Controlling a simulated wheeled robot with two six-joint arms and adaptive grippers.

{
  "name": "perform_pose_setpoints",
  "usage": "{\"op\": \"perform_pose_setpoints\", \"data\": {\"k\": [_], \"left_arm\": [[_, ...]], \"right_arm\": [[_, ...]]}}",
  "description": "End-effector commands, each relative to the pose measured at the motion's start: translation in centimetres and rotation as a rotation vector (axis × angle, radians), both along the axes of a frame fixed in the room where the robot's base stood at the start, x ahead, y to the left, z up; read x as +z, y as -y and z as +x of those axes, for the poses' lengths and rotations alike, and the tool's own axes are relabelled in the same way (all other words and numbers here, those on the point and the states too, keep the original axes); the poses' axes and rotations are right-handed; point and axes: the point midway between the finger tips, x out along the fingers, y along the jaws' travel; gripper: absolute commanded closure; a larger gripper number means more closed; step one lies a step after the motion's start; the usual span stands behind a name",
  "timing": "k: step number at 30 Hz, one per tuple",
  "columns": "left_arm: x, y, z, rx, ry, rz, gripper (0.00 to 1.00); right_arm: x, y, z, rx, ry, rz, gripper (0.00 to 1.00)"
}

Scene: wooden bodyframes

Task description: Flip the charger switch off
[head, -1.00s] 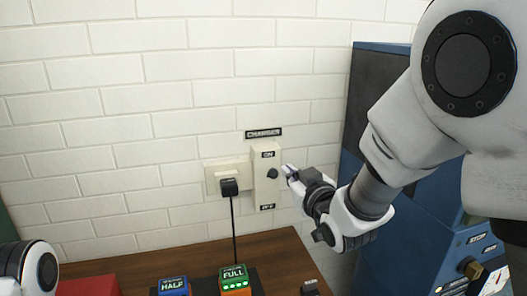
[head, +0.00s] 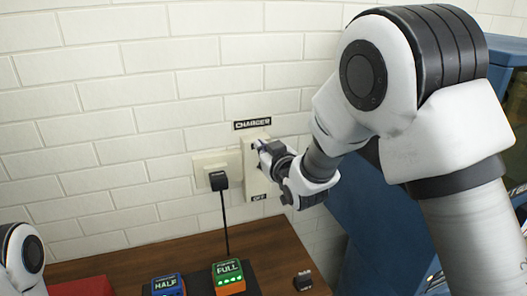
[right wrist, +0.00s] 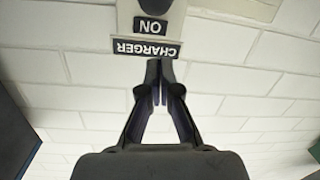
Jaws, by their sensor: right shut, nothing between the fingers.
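The cream charger switch box (head: 256,183) is on the brick wall under a black CHARGER label (head: 252,124). Its OFF label (head: 259,197) shows at the bottom. My right gripper (head: 261,148) is shut and empty in front of the box's upper part, hiding the knob in the head view. In the right wrist view, which is upside down, the shut fingertips (right wrist: 160,72) lie beside the CHARGER label (right wrist: 147,48). The ON label (right wrist: 152,27) and part of the dark knob (right wrist: 155,6) show beyond. Contact with the knob cannot be told. My left gripper is out of view.
A black plug (head: 219,181) with a hanging cord sits in the wall socket (head: 207,162), left of the box. Below, a wooden table (head: 285,250) holds a blue HALF block (head: 166,284) and a green FULL block (head: 228,268). A blue cabinet (head: 372,215) stands at right.

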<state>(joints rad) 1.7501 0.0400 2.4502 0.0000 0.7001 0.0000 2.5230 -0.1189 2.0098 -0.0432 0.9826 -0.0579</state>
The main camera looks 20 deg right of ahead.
Motion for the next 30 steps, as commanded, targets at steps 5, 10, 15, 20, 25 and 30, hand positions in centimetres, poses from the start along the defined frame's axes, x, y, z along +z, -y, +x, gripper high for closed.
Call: {"op": "perform_pose_setpoints", "data": {"k": [5, 10, 15, 20, 25, 30], "left_arm": [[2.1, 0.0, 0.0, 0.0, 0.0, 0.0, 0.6], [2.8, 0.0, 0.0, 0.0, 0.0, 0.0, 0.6], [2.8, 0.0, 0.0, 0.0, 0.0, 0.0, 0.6], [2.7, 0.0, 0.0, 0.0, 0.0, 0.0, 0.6], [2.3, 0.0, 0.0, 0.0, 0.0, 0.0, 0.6], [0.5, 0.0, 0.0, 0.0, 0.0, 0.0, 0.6]], "right_arm": [[-1.2, 0.0, 2.0, 0.0, -0.008, -0.001, 1.0], [-3.3, 0.5, 1.1, -0.001, -0.005, 0.0, 1.0], [-3.8, 0.6, 0.9, 0.0, -0.001, -0.001, 1.0], [-3.9, 0.6, 0.9, 0.0, -0.001, -0.001, 1.0], [-4.1, 0.6, 1.0, 0.0, 0.005, -0.001, 1.0], [-4.8, 0.6, 1.7, 0.0, 0.039, 0.001, 1.0]]}}
